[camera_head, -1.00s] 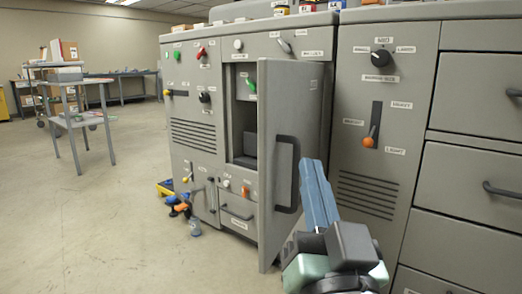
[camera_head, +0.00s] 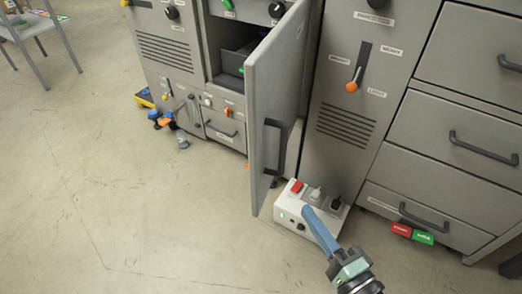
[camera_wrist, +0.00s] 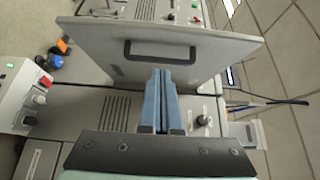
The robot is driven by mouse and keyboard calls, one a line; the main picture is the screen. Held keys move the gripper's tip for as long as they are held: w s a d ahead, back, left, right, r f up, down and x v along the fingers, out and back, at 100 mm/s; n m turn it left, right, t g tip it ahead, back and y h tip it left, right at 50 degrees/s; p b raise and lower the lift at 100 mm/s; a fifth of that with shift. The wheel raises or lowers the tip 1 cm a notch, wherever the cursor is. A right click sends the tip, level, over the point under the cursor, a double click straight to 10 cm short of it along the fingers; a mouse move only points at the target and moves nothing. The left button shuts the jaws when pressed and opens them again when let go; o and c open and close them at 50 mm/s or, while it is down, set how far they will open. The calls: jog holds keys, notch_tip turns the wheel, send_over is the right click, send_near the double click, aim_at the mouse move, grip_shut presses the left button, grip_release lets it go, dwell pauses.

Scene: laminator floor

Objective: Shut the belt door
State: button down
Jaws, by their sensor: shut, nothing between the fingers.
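The belt door (camera_head: 285,75) is a tall grey panel standing open, swung out from the grey machine, with a dark compartment (camera_head: 235,45) showing to its left. Its dark bar handle (camera_head: 273,150) is on the face turned to the right. My gripper (camera_head: 307,210) has long blue fingers, closed together and empty, to the right of the door's lower end in the head view. In the wrist view the door (camera_wrist: 215,55) spans the upper middle, and its handle (camera_wrist: 160,57) lies just beyond my fingertips (camera_wrist: 161,72). I cannot tell whether they touch the door.
A white box with switches (camera_head: 297,222) stands on the floor by the door's lower end. Drawers (camera_head: 450,140) and red and green tags (camera_head: 412,233) are at right. Blue and orange items (camera_head: 163,118) lie by the machine at left.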

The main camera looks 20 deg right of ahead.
jog(key=b, duration=0.2)
send_near(258, 162)
jog(key=w+d, duration=0.3)
jog(key=w, duration=0.1)
jog(key=shift+w+a+f, duration=0.1)
jog(key=shift+w+a, duration=0.2)
jog(key=shift+a, duration=0.3)
jog(key=shift+w+a+f, duration=0.1)
jog(key=shift+w+a, duration=0.25)
jog(key=shift+a, duration=0.25)
jog(key=shift+w+a, duration=0.4)
jog(key=shift+a, duration=0.05)
